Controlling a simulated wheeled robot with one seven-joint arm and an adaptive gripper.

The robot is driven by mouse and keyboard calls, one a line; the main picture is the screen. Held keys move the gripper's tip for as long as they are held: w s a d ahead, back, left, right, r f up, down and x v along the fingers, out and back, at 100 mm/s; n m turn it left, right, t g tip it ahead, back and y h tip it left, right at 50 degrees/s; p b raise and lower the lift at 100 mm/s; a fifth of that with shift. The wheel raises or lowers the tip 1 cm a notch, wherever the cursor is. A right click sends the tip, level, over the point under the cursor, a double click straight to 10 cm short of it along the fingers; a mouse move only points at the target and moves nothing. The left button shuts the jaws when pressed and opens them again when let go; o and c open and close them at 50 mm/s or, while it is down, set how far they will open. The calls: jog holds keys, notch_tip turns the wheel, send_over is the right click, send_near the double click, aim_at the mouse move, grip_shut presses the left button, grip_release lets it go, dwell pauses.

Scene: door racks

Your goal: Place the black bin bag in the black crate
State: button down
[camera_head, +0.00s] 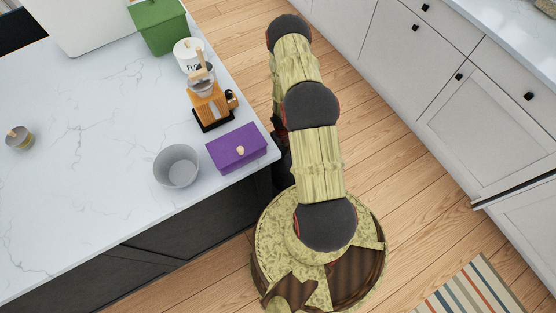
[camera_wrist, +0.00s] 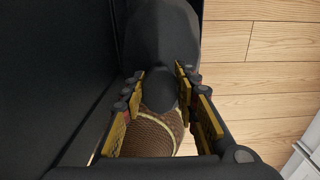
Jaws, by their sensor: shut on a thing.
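In the wrist view, my gripper (camera_wrist: 160,72) is shut on the black bin bag (camera_wrist: 162,32). The bag's narrowed part sits between the two fingertips, and its wider body bulges beyond them. In the head view, my arm hides the gripper and the bag. I cannot make out the black crate for certain in either view.
A brown textured round thing with a pale line (camera_wrist: 148,132) shows below the bag, close to the fingers. A dark upright surface (camera_wrist: 50,70) stands close on the left. Wooden floor (camera_wrist: 270,55) is clear on the right. A marble-topped counter (camera_head: 90,190) holds a purple box (camera_head: 236,148) and a grey bowl (camera_head: 176,166).

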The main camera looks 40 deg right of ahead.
aim_at(282, 164)
notch_tip(282, 164, down, 15)
jog(key=b, duration=0.8)
jog(key=shift+b, duration=0.35)
jog(key=shift+f, duration=0.2)
jog(key=c, duration=1.8)
grip_release()
jog(key=shift+f, duration=0.1)
jog(key=o, duration=0.4)
notch_tip(282, 164, up, 12)
jog(key=p, duration=0.5)
jog(key=shift+r, duration=0.2)
